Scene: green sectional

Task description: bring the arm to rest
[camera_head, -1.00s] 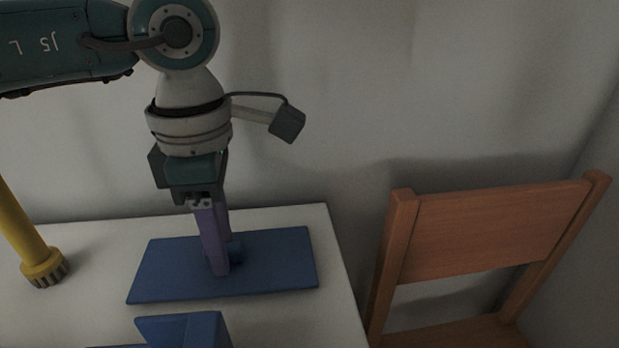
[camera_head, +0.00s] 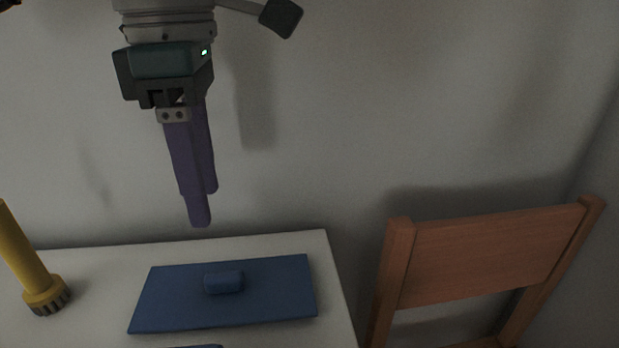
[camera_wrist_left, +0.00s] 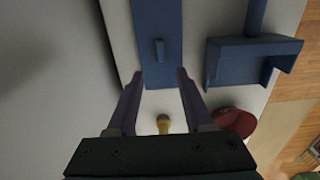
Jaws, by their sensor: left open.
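My left gripper (camera_head: 205,208) hangs in the air above the white table, fingers pointing down. Its purple fingers are apart and hold nothing; they also show in the left wrist view (camera_wrist_left: 159,75). Below it a flat blue board (camera_head: 270,305) lies on the table, with a small blue cylinder (camera_head: 224,282) lying on it. In the wrist view the board (camera_wrist_left: 157,20) and the small cylinder (camera_wrist_left: 159,50) are ahead of the fingertips. My right gripper is not in view.
A yellow tool (camera_head: 28,262) stands on the table (camera_head: 90,262) at the left. A wooden chair (camera_head: 490,255) is at the right. The wrist view shows a blue holder (camera_wrist_left: 250,55) and a red round thing (camera_wrist_left: 234,121). A wall is behind.

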